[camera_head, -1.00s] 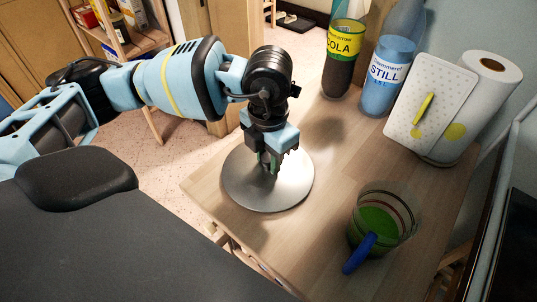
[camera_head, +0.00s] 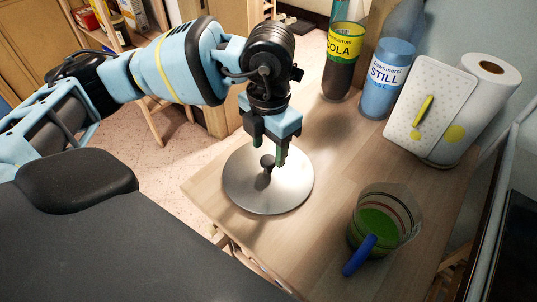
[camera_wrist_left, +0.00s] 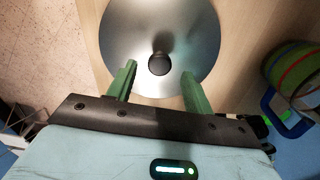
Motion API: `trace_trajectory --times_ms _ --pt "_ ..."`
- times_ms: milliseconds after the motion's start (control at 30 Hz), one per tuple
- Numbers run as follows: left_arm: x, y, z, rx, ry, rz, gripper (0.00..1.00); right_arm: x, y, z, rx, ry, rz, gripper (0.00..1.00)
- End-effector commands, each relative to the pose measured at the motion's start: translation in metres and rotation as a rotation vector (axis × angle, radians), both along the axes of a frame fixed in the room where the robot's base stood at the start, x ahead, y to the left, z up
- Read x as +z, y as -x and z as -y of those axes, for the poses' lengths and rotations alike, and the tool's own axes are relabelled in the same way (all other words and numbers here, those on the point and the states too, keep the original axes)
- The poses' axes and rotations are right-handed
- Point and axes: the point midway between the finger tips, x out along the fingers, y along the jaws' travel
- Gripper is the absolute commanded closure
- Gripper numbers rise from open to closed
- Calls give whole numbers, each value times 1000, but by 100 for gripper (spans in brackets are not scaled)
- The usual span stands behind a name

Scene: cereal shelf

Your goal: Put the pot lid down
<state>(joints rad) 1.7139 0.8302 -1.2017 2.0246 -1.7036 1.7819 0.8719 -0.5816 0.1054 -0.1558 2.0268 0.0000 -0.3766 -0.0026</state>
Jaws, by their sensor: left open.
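The pot lid (camera_head: 240,191) is a round silver disc with a dark knob (camera_head: 267,162). It lies flat on the wooden table, near the table's left edge. It also shows in the left wrist view (camera_wrist_left: 190,32), with its knob (camera_wrist_left: 159,64) between and just beyond the fingers. My left gripper (camera_head: 268,154) is just above the lid, its green fingers apart and empty. The open fingers also show in the left wrist view (camera_wrist_left: 158,84), clear of the knob. My right gripper is not in view.
A striped glass pot with green contents (camera_head: 378,225) and a blue handle stands at the table's front right. A cola bottle (camera_head: 341,60), a still water bottle (camera_head: 386,78), a dotted board (camera_head: 430,100) and a paper roll (camera_head: 480,90) stand behind. The table between is clear.

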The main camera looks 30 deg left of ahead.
Motion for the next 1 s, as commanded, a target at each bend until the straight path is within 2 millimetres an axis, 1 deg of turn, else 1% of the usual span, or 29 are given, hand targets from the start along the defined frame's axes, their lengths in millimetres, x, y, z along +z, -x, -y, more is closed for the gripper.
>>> trace_trajectory --times_ms 33,200,300,400,600,1000 --pt "13 -1 0 0 2 6 49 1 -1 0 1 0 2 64" --pt "46 -1 0 1 1 5 49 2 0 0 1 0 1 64" --pt "60 -1 1 0 2 3 49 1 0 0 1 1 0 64" --pt "71 -1 1 0 2 3 49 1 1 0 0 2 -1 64" --pt "79 0 0 0 0 0 49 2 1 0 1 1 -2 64" --pt "78 0 0 2 1 -2 49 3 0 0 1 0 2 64"
